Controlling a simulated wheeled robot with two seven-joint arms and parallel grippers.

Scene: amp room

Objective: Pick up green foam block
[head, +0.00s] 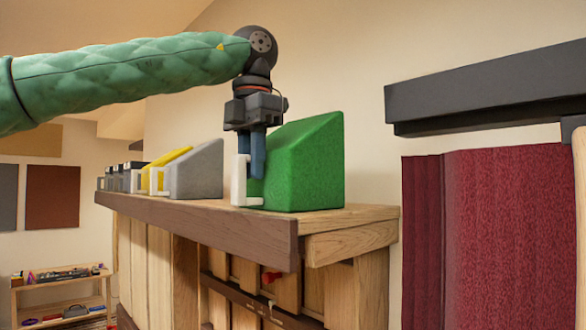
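The green foam block (310,165) is a wedge with a sloping top. It stands on the wooden shelf top (345,217) near its right end. A white handle-like piece (239,182) stands at its left side. My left gripper (252,163) points down over this white piece, just left of the block. One blue-grey finger reaches down between the white piece and the green block. The other finger is partly hidden behind the white piece, so I cannot tell whether the gripper is closed on it. My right gripper is not in view.
A grey wedge (198,172), a yellow wedge (168,160) and several smaller blocks line the shelf to the left. A dark beam (490,90) and a red panel (495,230) are on the right. A low rack (62,290) stands far left.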

